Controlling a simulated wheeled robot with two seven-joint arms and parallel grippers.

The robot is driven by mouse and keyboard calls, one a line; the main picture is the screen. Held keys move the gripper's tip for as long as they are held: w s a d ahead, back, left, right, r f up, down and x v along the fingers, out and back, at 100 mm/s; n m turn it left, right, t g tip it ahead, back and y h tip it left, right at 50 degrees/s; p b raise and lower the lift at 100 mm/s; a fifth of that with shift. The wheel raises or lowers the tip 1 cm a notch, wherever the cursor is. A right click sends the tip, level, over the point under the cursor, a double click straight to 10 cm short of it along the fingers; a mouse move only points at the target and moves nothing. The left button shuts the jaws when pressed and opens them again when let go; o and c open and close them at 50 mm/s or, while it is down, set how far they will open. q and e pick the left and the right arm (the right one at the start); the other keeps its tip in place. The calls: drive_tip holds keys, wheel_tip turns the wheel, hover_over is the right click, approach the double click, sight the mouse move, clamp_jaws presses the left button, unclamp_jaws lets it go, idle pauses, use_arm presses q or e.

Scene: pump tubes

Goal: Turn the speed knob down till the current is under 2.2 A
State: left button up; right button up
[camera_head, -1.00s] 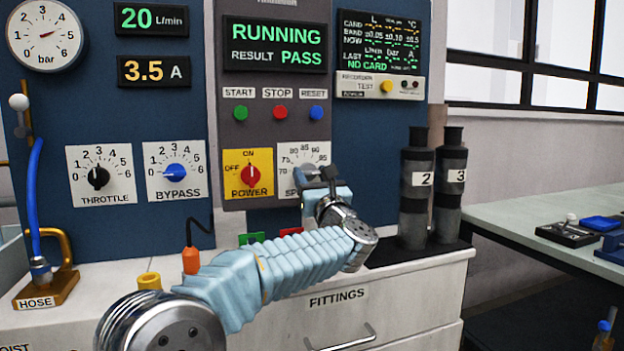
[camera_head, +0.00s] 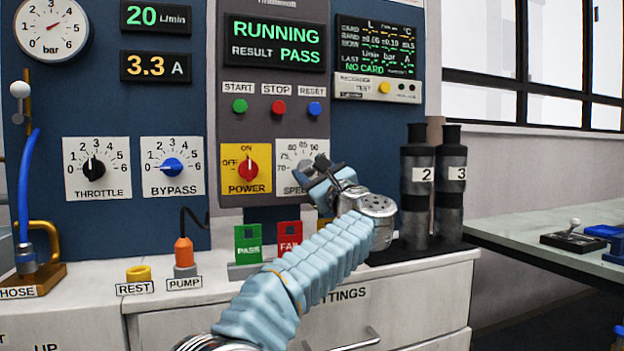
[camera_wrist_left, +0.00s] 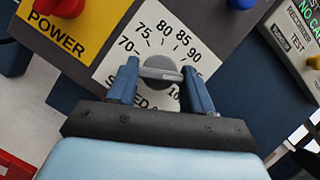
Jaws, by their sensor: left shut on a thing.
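The speed knob is a grey dial with a bar (camera_wrist_left: 160,70) on a white scale plate (camera_head: 301,152) marked 70 to 100. My left gripper (camera_wrist_left: 161,82) has its two blue fingers closed on either side of the knob. In the head view the left gripper (camera_head: 318,178) hides the knob and the lower part of its plate. The current display (camera_head: 155,67) reads 3.3 A in yellow. My right gripper does not show.
The red power knob (camera_head: 247,169) is just left of the speed plate. The bypass knob (camera_head: 172,169) and throttle knob (camera_head: 94,169) are further left. START, STOP and RESET buttons (camera_head: 278,106) sit above.

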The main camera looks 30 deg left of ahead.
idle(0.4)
use_arm(q)
drive_tip(key=o, duration=1)
drive_tip(key=shift+o, duration=0.2)
drive_tip(key=shift+s+d+f, duration=0.2)
drive_tip(key=shift+d+f, duration=0.05)
drive_tip(key=shift+d, duration=0.1)
drive_tip(key=b+v, duration=0.4)
drive_tip(key=v, duration=0.9)
